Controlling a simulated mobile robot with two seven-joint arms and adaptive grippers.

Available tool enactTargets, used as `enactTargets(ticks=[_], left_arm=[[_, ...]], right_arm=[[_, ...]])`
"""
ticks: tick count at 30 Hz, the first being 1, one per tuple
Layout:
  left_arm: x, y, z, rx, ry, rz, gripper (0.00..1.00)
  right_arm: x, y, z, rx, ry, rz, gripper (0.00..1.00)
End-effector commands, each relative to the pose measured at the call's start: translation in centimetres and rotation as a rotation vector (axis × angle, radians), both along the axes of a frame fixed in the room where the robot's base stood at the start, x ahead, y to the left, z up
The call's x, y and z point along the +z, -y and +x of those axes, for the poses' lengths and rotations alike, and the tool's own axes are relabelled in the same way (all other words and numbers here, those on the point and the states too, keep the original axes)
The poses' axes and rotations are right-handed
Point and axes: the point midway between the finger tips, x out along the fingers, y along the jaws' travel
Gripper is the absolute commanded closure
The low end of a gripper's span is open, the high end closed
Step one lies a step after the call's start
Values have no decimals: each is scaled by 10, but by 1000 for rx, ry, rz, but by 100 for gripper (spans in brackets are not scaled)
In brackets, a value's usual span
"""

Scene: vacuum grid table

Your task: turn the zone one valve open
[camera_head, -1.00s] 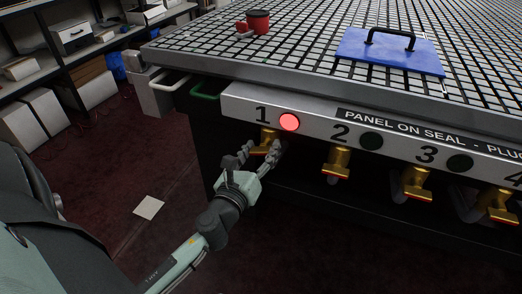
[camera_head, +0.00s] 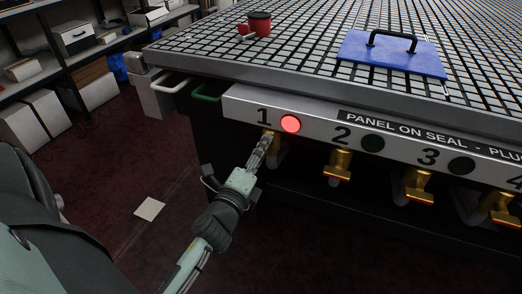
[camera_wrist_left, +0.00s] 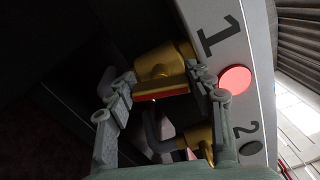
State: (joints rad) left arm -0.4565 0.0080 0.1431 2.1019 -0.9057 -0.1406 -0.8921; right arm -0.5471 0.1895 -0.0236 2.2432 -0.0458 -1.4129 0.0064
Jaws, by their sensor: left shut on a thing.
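The zone one valve is a brass valve (camera_wrist_left: 158,62) below the number 1 on the panel; in the head view my gripper mostly hides it. Its handle (camera_wrist_left: 162,93) has a red stripe along the end. My left gripper (camera_wrist_left: 163,85) has one finger on each side of the handle and is shut on it; its tips also show at the valve in the head view (camera_head: 267,142). A round lamp (camera_head: 290,123) beside the 1 glows red and also shows in the wrist view (camera_wrist_left: 235,81). My right gripper is not in view.
Valve two (camera_head: 337,168) and valve three (camera_head: 413,187) stand to the right under dark lamps.

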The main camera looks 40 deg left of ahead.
Motion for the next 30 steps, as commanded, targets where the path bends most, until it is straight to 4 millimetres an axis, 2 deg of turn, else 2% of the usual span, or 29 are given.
enactTargets(ticks=[12,21,30], left_arm=[[-1,0,0,1,58,-243,76],[-1,0,0,1,72,-297,76],[-1,0,0,0,73,-302,76]], right_arm=[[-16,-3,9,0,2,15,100],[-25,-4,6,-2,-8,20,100],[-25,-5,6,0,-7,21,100]])
